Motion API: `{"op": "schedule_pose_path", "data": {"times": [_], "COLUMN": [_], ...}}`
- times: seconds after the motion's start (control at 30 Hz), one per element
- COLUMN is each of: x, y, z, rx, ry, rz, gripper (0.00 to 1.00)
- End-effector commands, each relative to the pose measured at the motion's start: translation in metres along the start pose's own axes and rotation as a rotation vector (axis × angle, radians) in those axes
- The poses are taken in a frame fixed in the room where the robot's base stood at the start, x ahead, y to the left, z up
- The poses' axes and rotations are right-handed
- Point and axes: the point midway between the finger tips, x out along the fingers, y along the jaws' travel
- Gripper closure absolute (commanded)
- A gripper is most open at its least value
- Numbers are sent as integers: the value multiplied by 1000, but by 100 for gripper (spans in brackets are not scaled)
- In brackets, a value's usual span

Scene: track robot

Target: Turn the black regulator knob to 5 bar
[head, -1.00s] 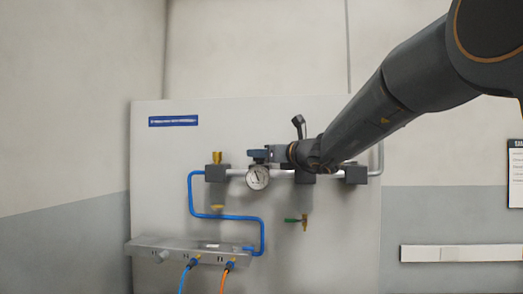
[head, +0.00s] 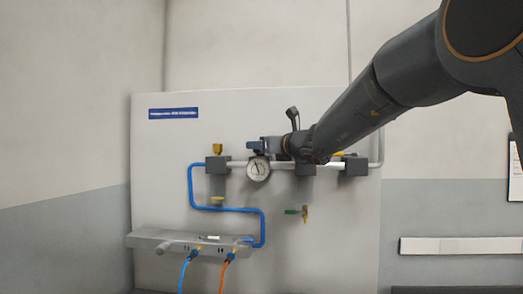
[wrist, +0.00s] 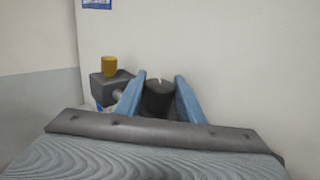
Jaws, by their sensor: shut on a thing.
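The black regulator knob (wrist: 159,97) stands between the two blue fingers of my gripper (wrist: 160,100) in the wrist view, with a small white mark on its top. My gripper is shut on the knob. In the head view my gripper (head: 258,146) is at the regulator, just above the round white gauge (head: 258,169), and the knob is hidden by the fingers there. The gauge's dark needle is too small to read surely.
A brass-coloured fitting (head: 217,149) sits on a grey block to the left; it also shows in the wrist view (wrist: 109,66). A blue pipe (head: 228,209) runs down to a grey manifold (head: 150,241) with blue and orange hoses. A green-handled valve (head: 304,212) is lower right.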

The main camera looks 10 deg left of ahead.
Motion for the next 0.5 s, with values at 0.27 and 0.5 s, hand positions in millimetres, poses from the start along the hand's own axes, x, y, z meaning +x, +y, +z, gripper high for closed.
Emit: {"op": "schedule_pose_path", "data": {"times": [0.27,0.5], "x": [1,1], "y": [0,-1], "z": [-1,0], "rx": [-3,-4], "ry": [-5,-4], "rz": [-73,-131], "gripper": [87,87]}}
